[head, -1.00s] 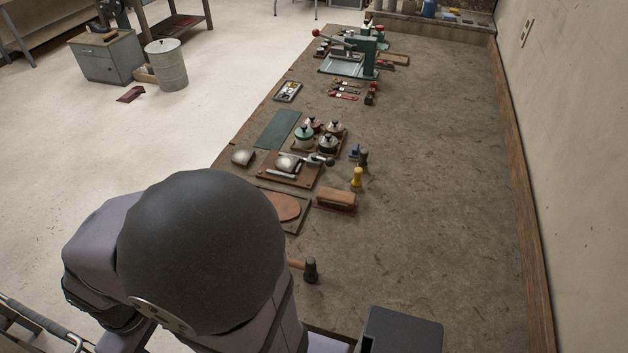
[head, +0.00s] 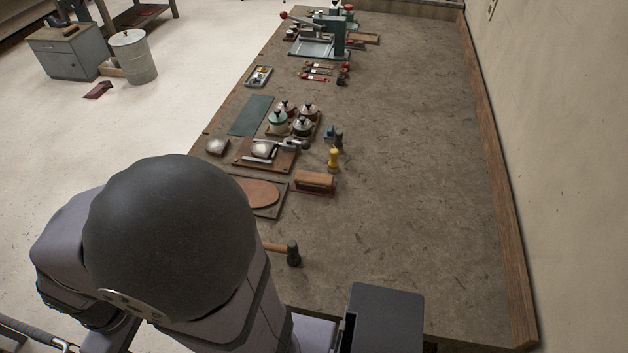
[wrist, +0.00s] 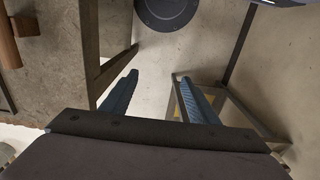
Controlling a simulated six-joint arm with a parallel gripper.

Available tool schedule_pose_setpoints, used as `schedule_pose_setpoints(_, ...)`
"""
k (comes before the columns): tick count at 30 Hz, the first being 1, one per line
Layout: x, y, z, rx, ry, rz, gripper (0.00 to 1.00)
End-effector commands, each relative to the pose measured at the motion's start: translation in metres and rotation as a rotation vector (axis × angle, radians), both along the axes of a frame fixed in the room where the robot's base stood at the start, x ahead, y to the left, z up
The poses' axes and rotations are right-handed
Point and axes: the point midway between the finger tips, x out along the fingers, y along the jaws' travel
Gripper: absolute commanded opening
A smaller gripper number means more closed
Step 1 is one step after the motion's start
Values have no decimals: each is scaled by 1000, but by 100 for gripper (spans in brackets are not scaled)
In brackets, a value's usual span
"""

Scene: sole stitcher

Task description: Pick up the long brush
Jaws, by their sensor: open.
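A long wooden-backed brush (head: 315,180) lies on the workbench (head: 400,170), just right of a board with a tan sole in the head view. In the wrist view my gripper (wrist: 158,80) is open and empty, with two blue ridged fingers. It hangs beside the bench, over the floor, apart from the brush. In the head view my dark arm joint hides the gripper and part of the bench's left side. I cannot make out the brush in the wrist view.
A hammer (head: 291,253) lies nearer than the brush. The sole board (head: 262,195) is left of it, and a yellow-handled tool (head: 334,158) stands behind it. Lidded pots (head: 278,121) are farther back. The bench right of the brush is clear up to the wall.

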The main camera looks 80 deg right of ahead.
Motion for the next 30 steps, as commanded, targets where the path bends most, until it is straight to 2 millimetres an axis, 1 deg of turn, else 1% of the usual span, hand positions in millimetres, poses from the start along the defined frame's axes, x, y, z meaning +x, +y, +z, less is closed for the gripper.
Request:
schedule_pose_setpoints(5, 2, -2, 1, 0, 0, -1, 55)
schedule_pose_setpoints(8, 8, -10, 4, 0, 1, -4, 55)
schedule_pose_setpoints(11, 20, -28, 10, 0, 1, -8, 55)
schedule_pose_setpoints(14, 36, -57, 18, 0, 0, -10, 55)
schedule_pose_setpoints(17, 49, -99, 26, 0, 1, -11, 55)
schedule_pose_setpoints(19, 55, -134, 32, 0, 1, -10, 55)
schedule_pose_setpoints(20, 56, -149, 34, 1, 1, -10, 55)
schedule_pose_setpoints(21, 56, -170, 37, 1, 2, -9, 55)
schedule_pose_setpoints(23, 53, -202, 41, 1, 2, -7, 55)
schedule_pose_setpoints(24, 49, -224, 43, 2, 2, -5, 55)
schedule_pose_setpoints(26, 40, -257, 46, 1, 1, -4, 55)
schedule_pose_setpoints(27, 32, -279, 48, 1, 1, -4, 55)
schedule_pose_setpoints(29, 16, -311, 50, 2, 1, -2, 55)
schedule_pose_setpoints(30, 3, -332, 51, 2, 2, 0, 55)
